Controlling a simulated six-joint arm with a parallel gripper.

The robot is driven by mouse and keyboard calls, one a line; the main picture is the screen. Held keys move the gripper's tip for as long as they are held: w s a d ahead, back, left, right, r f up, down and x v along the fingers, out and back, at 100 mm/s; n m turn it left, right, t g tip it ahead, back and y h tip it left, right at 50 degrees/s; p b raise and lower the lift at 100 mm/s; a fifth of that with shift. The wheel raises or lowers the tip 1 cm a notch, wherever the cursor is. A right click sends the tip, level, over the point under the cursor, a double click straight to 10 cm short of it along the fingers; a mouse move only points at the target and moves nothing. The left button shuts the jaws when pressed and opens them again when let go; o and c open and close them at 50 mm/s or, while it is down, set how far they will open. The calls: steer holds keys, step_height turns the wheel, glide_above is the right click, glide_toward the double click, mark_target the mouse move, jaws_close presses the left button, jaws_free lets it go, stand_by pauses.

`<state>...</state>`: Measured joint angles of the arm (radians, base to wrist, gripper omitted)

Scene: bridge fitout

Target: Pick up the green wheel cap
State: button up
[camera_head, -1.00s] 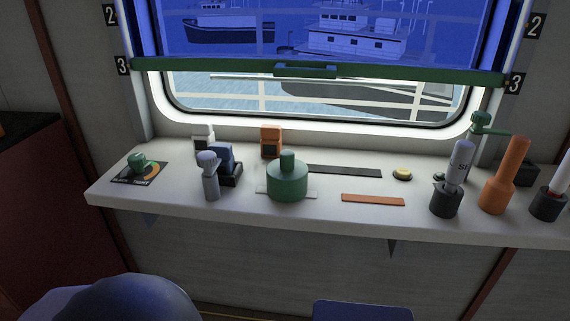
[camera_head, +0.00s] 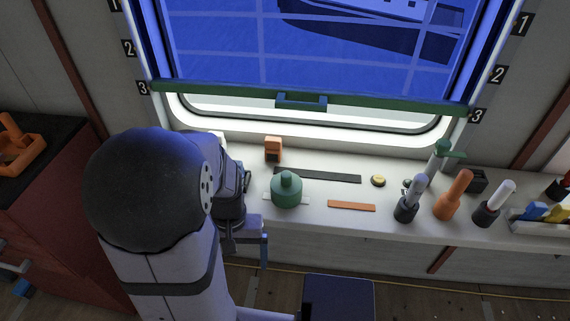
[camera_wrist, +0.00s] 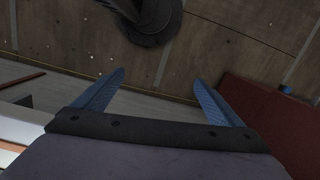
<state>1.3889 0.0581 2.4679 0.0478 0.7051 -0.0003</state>
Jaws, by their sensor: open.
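The green wheel cap (camera_head: 286,192), a squat green cylinder with a knob on top, stands upright on the white ledge (camera_head: 330,222) below the window. A white plate shows under it. My gripper (camera_wrist: 158,82) is open and empty, with its two blue fingers spread. In the head view a blue finger (camera_head: 265,250) shows in front of the ledge, lower and left of the cap and apart from it. The wrist view shows floor and furniture between the fingers, not the cap.
An orange block (camera_head: 273,149) and a black strip (camera_head: 318,175) lie behind the cap. An orange strip (camera_head: 351,206) lies to its right. My arm hides the ledge's left end.

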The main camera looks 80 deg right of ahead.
steer(key=s+d+r+m+h+p, duration=0.2)
steer(key=s+d+r+m+p, duration=0.2)
steer(key=s+d+r+p, duration=0.4)
steer(key=n+h+b, duration=0.2)
steer(key=h, duration=0.1)
glide_toward(286, 185)
steer(key=shift+t, duration=0.3)
steer(key=x, duration=0.5)
steer(key=shift+s, duration=0.15)
steer(key=shift+s+d+r+n+h, duration=0.2)
steer(key=shift+d+n+h, duration=0.1)
steer(key=shift+n, duration=0.5)
steer(key=shift+f, duration=0.1)
steer(key=shift+f, duration=0.1)
steer(key=shift+f, duration=0.25)
steer(key=shift+x, duration=3.3)
steer(key=shift+w, duration=0.1)
